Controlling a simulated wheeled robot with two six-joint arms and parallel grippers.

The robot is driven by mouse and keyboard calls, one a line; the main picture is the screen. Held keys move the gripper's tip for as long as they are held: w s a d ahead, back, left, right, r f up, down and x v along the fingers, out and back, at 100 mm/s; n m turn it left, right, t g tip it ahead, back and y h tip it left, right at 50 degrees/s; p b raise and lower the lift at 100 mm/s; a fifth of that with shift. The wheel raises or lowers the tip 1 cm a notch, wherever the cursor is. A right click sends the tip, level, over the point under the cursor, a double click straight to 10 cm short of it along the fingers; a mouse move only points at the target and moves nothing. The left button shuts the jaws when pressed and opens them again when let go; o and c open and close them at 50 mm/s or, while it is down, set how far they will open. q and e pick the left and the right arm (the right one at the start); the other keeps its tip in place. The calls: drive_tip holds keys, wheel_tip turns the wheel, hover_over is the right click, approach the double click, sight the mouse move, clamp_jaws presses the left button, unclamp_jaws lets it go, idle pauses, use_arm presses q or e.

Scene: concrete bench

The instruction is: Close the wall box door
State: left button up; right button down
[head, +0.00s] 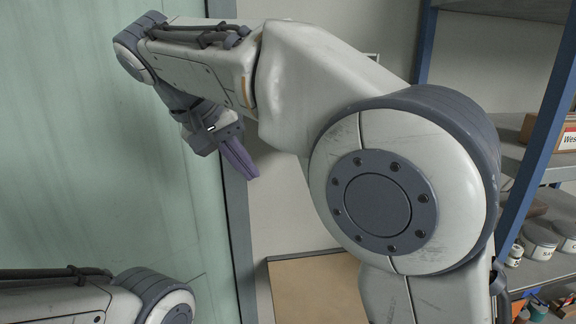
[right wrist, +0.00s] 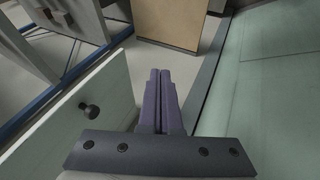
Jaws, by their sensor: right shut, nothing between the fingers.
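The wall box door (right wrist: 105,95) shows in the right wrist view as a pale panel with a round black knob (right wrist: 91,108), at the left. Its near part is cut off by my gripper's mount. My right gripper (right wrist: 159,78) is shut and empty, its purple fingers together, just right of the panel's edge; I see a narrow gap in the picture. In the head view my right gripper (head: 248,168) points down and right in front of the green panel's edge. The box itself is not clearly seen in the head view, where my right arm covers much of the wall. My left gripper is out of view.
A large green panel (head: 90,150) with a grey frame (head: 240,240) fills the left. A brown board (head: 315,290) stands low at the wall. Blue-posted shelves (head: 535,130) with tins (head: 540,236) stand at the right. Bare floor (right wrist: 150,57) lies beyond my fingers.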

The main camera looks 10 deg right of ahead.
drive_tip(key=w+d+f+m+p, duration=0.1)
drive_tip(key=w+d+f, duration=0.1)
drive_tip(key=d, duration=0.3)
drive_tip(key=w+d+f+p, duration=0.1)
drive_tip(key=d+f, duration=0.1)
drive_tip(key=d, duration=0.3)
drive_tip(key=shift+w+f+m+h+p, duration=0.3)
drive_tip(key=shift+w+m+h+p, duration=0.1)
